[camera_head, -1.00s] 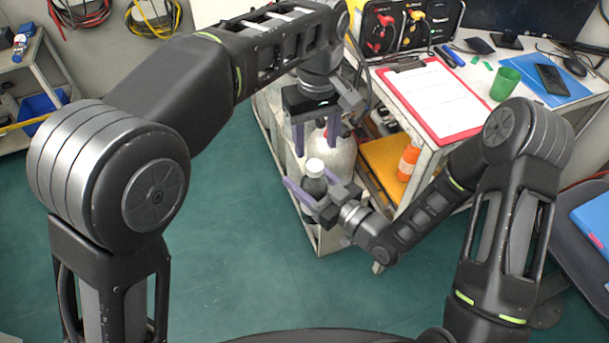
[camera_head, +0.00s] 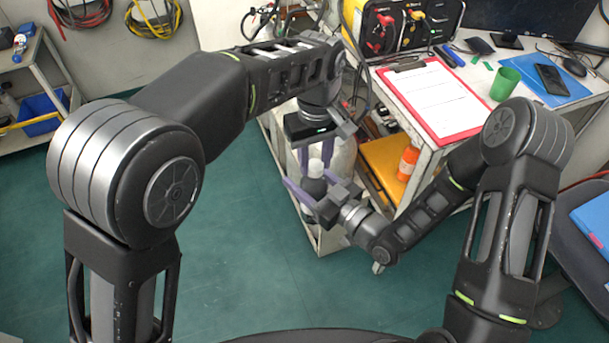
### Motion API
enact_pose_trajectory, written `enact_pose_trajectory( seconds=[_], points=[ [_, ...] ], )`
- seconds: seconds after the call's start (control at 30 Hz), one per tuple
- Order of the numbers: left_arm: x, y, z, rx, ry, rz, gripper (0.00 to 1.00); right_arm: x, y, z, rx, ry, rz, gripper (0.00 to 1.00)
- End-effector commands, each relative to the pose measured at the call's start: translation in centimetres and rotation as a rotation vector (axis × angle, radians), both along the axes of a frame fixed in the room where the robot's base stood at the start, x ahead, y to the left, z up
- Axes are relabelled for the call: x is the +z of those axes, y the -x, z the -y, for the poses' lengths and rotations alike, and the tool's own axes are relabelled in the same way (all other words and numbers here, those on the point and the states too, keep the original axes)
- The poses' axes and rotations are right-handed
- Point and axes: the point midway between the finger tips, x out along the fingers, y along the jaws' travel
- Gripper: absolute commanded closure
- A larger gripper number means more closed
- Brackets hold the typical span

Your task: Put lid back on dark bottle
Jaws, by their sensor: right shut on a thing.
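The dark bottle (camera_head: 311,188) stands upright with a white lid (camera_head: 315,166) at its top. My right gripper (camera_head: 305,194) is shut around the bottle's body from the right, with its purple fingers on either side. My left gripper (camera_head: 316,160) points down from above the bottle. Its two purple fingers are apart, one on each side of the white lid. Whether they touch the lid is too small to tell. The lower part of the bottle is mostly hidden by my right gripper.
Pale gas cylinders (camera_head: 344,162) stand on a cart close behind the bottle. To the right a bench holds a red clipboard (camera_head: 432,98), a green cup (camera_head: 505,84) and a yellow panel box (camera_head: 410,22). Green floor is clear at left.

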Motion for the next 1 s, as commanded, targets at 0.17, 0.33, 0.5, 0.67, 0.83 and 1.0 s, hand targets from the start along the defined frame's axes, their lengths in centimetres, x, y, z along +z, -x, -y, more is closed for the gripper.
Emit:
enact_pose_trajectory(
  seconds=[0.17,0.33,0.5,0.67,0.83,1.0],
  points=[
    [0.04,0.00,0.00,0.000,0.000,0.000,0.82,0.11,-0.02,-0.02,0.000,-0.001,0.003,1.00],
    [0.04,0.00,0.00,0.000,0.000,0.000,0.96,0.11,-0.02,-0.02,0.000,-0.001,0.003,1.00],
    [0.04,0.00,0.00,0.000,0.000,0.000,1.00,0.11,-0.02,-0.02,0.000,-0.001,0.003,1.00],
    [0.04,0.00,-0.01,-0.006,0.000,0.000,1.00,0.11,-0.03,-0.01,0.000,-0.001,0.003,1.00],
    [0.00,-0.03,-0.07,-0.178,0.002,-0.001,1.00,0.11,-0.03,-0.01,0.000,-0.001,0.003,1.00],
    [-0.03,-0.07,-0.12,-0.605,0.004,-0.001,1.00,0.11,-0.04,0.00,0.000,-0.001,0.003,1.00]
  ],
)
